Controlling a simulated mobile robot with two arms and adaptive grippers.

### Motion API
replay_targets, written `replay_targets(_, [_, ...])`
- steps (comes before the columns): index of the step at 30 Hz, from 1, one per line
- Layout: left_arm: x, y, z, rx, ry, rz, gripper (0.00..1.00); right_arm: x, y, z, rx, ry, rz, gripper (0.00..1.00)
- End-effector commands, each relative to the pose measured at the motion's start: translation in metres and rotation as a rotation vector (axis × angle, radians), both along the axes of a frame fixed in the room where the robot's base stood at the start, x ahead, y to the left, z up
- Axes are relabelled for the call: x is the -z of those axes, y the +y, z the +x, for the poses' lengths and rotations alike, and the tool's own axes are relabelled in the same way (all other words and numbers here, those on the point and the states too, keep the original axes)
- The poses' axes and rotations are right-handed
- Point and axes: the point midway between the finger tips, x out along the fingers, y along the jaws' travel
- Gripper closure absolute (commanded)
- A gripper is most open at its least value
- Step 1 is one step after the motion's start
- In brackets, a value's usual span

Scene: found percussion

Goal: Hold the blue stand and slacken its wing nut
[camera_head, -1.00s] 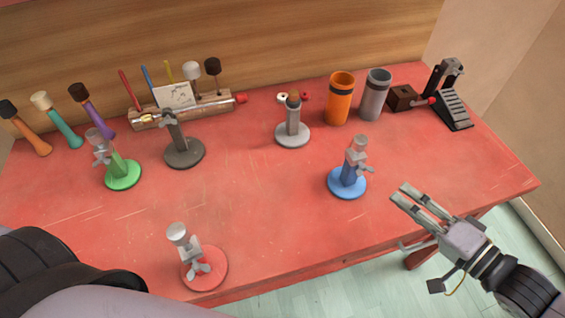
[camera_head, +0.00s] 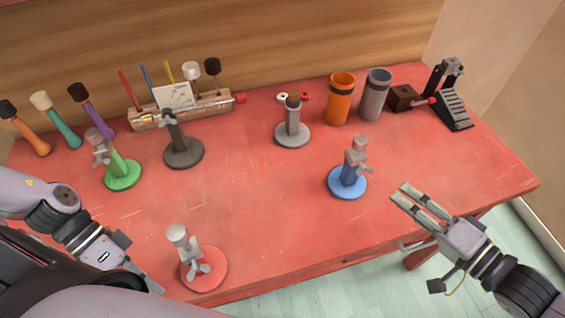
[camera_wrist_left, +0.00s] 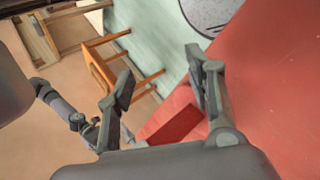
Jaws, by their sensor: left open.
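The blue stand (camera_head: 347,184) stands upright on the red table, right of centre, with a round blue base and a grey clamp on top. Its small grey wing nut (camera_head: 368,170) sticks out on the right side of its post. My right gripper (camera_head: 399,192) is to the right of the blue stand and nearer me, apart from it, with its two fingers spread and empty. My left gripper (camera_wrist_left: 158,80) is open and empty in the left wrist view. In the head view my left forearm is at the lower left, and its fingers are not clearly visible.
A red stand (camera_head: 207,268) is near the front edge, close to my left arm. A green stand (camera_head: 122,176), a dark stand (camera_head: 184,154) and a grey stand (camera_head: 292,134) stand farther back. Orange (camera_head: 340,100) and grey (camera_head: 375,98) cups are behind the blue stand. The table's middle is clear.

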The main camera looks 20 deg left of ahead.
Motion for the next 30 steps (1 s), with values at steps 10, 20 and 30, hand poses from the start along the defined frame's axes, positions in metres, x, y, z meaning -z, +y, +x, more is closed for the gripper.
replay_targets(10, [-0.028,0.055,0.1,-0.118,-0.282,0.192,0.51,0.0,0.0,0.0,0.0,0.0,0.0,0.67])
replay_targets(20, [-0.026,0.0,0.166,-0.379,-0.301,0.0,0.51,0.0,0.0,0.0,0.0,0.0,0.0,0.67])
replay_targets(30, [-0.031,-0.051,0.254,-0.836,-0.161,-0.249,0.51,0.0,0.0,0.0,0.0,0.0,0.0,0.67])
